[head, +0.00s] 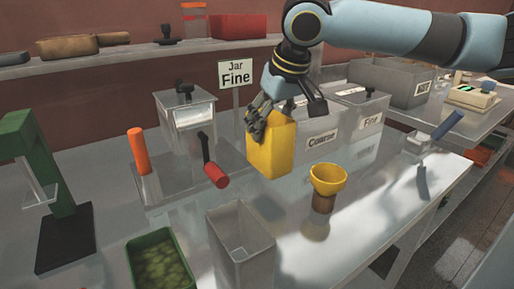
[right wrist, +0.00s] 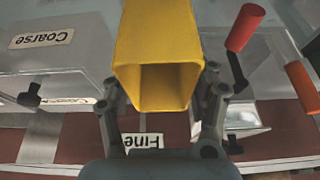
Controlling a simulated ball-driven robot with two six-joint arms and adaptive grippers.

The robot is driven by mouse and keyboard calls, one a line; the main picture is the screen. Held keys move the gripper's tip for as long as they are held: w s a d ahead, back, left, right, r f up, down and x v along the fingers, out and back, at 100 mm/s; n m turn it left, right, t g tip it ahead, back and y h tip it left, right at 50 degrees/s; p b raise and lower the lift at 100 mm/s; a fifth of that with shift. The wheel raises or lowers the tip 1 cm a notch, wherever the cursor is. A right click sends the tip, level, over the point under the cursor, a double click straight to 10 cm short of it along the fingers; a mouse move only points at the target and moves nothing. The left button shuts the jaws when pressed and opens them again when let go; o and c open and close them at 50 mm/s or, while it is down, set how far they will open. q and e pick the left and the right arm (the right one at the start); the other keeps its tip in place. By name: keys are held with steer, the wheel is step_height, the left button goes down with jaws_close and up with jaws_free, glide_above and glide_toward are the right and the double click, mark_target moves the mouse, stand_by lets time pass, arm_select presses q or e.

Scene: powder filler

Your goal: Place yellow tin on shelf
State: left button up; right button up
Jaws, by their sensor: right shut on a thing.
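The yellow tin (head: 271,147) is a tall, open-topped box held upright above the metal table in the head view. My right gripper (head: 262,118) is shut on its upper part. In the right wrist view the tin (right wrist: 157,45) fills the upper middle, its opening facing the camera, with the gripper fingers (right wrist: 158,105) on both sides. The wall shelf (head: 150,50) runs along the back left and holds several items. My left gripper is not in view.
A yellow funnel (head: 327,180) on a brown base, a clear empty container (head: 241,245) and a green tray (head: 163,262) stand in front.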

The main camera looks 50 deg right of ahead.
mark_target(269, 148)
step_height(269, 148, down, 2)
steer(key=shift+w+f, duration=0.1)
steer(key=shift+f, duration=0.05)
step_height(269, 148, down, 4)
steer(key=shift+r+b, duration=0.25)
steer(key=shift+b, duration=0.35)
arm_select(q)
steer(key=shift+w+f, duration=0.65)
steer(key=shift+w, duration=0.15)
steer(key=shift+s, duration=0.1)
arm_select(e)
steer(key=shift+f, duration=0.1)
steer(key=shift+f, duration=0.15)
steer(key=o, duration=1.6)
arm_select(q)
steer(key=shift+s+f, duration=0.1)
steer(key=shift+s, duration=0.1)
